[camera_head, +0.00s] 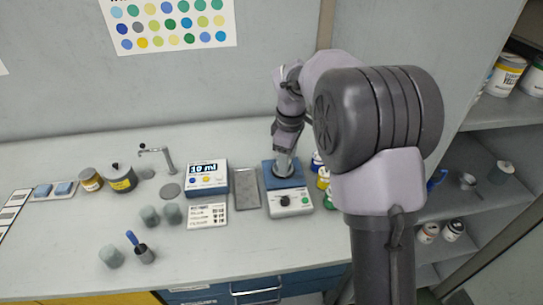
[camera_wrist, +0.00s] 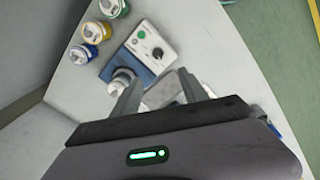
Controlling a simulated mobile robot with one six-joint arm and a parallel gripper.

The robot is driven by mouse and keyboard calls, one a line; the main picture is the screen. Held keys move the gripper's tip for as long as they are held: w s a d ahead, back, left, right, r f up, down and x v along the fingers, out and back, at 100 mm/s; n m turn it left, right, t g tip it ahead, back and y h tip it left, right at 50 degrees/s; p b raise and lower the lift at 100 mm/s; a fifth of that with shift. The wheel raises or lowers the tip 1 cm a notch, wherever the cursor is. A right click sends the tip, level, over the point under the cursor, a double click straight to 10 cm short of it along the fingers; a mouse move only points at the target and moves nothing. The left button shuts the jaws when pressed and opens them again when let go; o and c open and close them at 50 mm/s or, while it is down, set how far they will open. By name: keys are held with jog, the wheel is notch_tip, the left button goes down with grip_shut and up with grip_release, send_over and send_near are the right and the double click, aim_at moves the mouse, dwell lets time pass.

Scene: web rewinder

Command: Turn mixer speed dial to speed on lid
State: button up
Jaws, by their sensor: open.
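The mixer has a blue base and a white front panel (camera_head: 291,203); it also shows in the wrist view (camera_wrist: 150,45). Its dark round speed dial (camera_head: 285,201) sits on the panel beside a green button; the dial also shows in the wrist view (camera_wrist: 157,53). A white-lidded jar (camera_wrist: 123,78) stands on the blue base. Any speed mark on the lid is too small to read. My gripper (camera_wrist: 158,88) is open and empty, with its two fingers apart, close to the mixer. The dial shows beyond the fingers and is not between them. The dial's setting cannot be read.
Several paint jars (camera_wrist: 90,33) stand close beside the mixer. A grey tray (camera_head: 247,188) and a scale reading 10 ml (camera_head: 207,173) are to its left. Shelves (camera_head: 490,200) are on the right.

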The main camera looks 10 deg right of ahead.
aim_at(286, 200)
jog(key=shift+n, duration=0.6)
jog(key=f+b, duration=0.2)
jog(key=f, duration=0.4)
jog(key=w+f+b, duration=0.1)
jog(key=f+b, duration=0.1)
jog(key=f, duration=0.5)
jog(key=w+f+b, duration=0.1)
jog(key=f+b, duration=0.1)
jog(key=f, duration=0.5)
jog(key=shift+d+b, duration=0.3)
grip_shut()
